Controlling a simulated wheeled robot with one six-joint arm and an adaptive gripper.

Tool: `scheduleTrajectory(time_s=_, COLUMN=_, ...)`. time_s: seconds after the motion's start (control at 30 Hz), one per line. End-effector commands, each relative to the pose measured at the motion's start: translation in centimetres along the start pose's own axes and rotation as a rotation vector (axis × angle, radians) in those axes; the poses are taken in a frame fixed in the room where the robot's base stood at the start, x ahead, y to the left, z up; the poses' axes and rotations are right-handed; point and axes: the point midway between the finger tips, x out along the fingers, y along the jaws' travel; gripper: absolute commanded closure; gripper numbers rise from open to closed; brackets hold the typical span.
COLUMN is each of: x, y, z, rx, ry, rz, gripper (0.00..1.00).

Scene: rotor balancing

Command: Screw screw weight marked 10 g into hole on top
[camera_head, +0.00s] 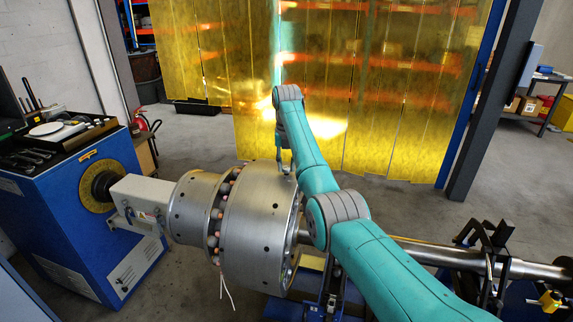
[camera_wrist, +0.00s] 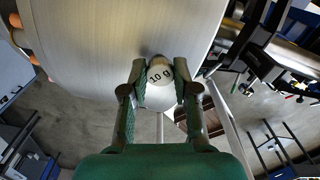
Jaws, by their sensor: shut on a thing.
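The rotor (camera_head: 255,225) is a large silver drum lying on its side, with a row of bolts around its flange and a few dark holes in its surface. In the wrist view the rotor's curved surface (camera_wrist: 110,40) fills the upper part. My gripper (camera_wrist: 160,75) is shut on the screw weight marked 10 g (camera_wrist: 160,76), a small pale cylinder whose marked end faces the camera. The weight's far end is against or very close to the rotor surface; a dark spot shows there. I cannot tell how far it sits in a hole. In the head view my arm hides the weight.
A blue balancing machine (camera_head: 95,215) with a tray of tools stands at the left, joined to the rotor. A steel shaft (camera_head: 440,255) runs right from the rotor past a black stand. Yellow strip curtains (camera_head: 380,90) hang behind.

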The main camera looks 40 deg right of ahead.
Motion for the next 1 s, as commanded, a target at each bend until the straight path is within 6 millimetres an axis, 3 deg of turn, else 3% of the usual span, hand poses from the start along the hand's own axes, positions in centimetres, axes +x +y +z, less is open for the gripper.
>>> scheduleTrajectory(time_s=1.0, x=0.73, y=-0.01, z=0.01, rx=0.001, ry=0.000, rz=0.000, gripper=1.00)
